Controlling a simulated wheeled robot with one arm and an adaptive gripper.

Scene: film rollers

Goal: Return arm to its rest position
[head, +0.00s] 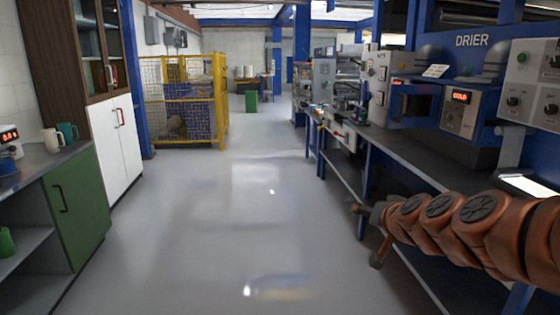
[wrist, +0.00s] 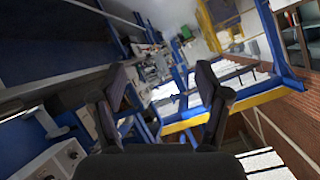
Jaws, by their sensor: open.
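My copper-coloured arm (head: 440,220) reaches in from the right edge in the head view, beside the front of the right workbench. My gripper (head: 367,235) is at its left end, over the aisle side of the bench, and looks small there. In the wrist view my gripper (wrist: 166,75) shows two dark fingers spread well apart, with nothing between them. The wrist view is tilted, with machines and the workshop beyond the fingers.
A long dark workbench (head: 405,162) with blue machines, including a drier (head: 470,112), runs along the right. A green cabinet (head: 78,205) and white cabinet (head: 118,148) line the left. A yellow cage (head: 183,100) stands farther back. The grey floor (head: 230,220) between is clear.

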